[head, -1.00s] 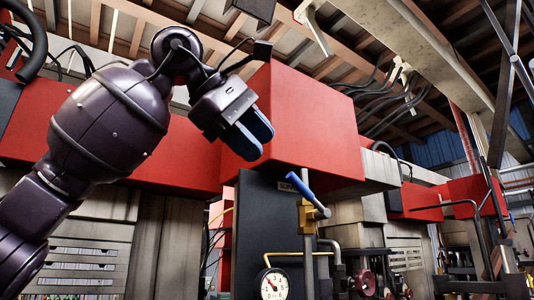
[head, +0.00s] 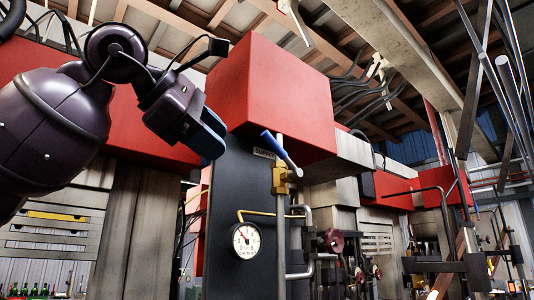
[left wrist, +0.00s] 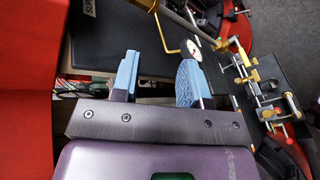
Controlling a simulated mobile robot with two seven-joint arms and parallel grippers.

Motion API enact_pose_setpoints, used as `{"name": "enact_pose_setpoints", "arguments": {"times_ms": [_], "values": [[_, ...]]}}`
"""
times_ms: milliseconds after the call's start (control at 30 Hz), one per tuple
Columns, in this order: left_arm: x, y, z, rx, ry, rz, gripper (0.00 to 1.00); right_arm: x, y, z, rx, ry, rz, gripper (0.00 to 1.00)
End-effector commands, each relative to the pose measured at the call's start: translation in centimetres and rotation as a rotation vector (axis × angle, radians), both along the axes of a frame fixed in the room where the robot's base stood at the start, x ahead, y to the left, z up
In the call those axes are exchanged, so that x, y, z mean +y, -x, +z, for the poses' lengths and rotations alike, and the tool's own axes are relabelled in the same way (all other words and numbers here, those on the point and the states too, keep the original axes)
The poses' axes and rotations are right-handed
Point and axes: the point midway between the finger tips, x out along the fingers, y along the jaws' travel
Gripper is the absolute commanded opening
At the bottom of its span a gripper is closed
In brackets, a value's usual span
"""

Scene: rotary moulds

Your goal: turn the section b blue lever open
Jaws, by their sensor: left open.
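The blue lever (head: 280,149) sits slanted on a brass valve (head: 281,180) on a vertical grey pipe, in front of a dark panel under a red box. Its blue grip points up and to the left. My left gripper (head: 213,133) is in the air left of the lever, apart from it, with blue fingers pointing down and right. In the left wrist view the fingers (left wrist: 158,78) are spread, with nothing between them. My right gripper is not in view.
A round gauge (head: 246,240) is on the panel (head: 228,205) below left of the valve, with a yellow pipe above it. The red box (head: 272,95) overhangs close to my left gripper. Dark red handwheels (head: 334,241) stand right of the pipe. A small label (head: 264,153) is unreadable.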

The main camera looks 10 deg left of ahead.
Motion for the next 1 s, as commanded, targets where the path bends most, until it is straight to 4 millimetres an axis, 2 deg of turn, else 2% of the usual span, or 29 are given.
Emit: {"name": "enact_pose_setpoints", "arguments": {"times_ms": [33,233,600,800,1000], "values": [[0.1,0.0,-0.7,0.011,0.064,0.031,0.41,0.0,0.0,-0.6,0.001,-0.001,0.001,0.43],[-0.1,0.9,-0.8,0.084,0.378,0.141,0.41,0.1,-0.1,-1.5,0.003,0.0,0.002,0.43],[-1.1,3.3,1.2,0.308,0.949,0.215,0.41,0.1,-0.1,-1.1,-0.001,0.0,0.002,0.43],[-1.4,3.5,1.7,0.444,1.138,0.233,0.41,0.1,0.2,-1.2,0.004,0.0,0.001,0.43],[-1.6,3.2,1.8,0.493,1.188,0.245,0.41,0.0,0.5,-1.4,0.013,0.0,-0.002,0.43]]}}
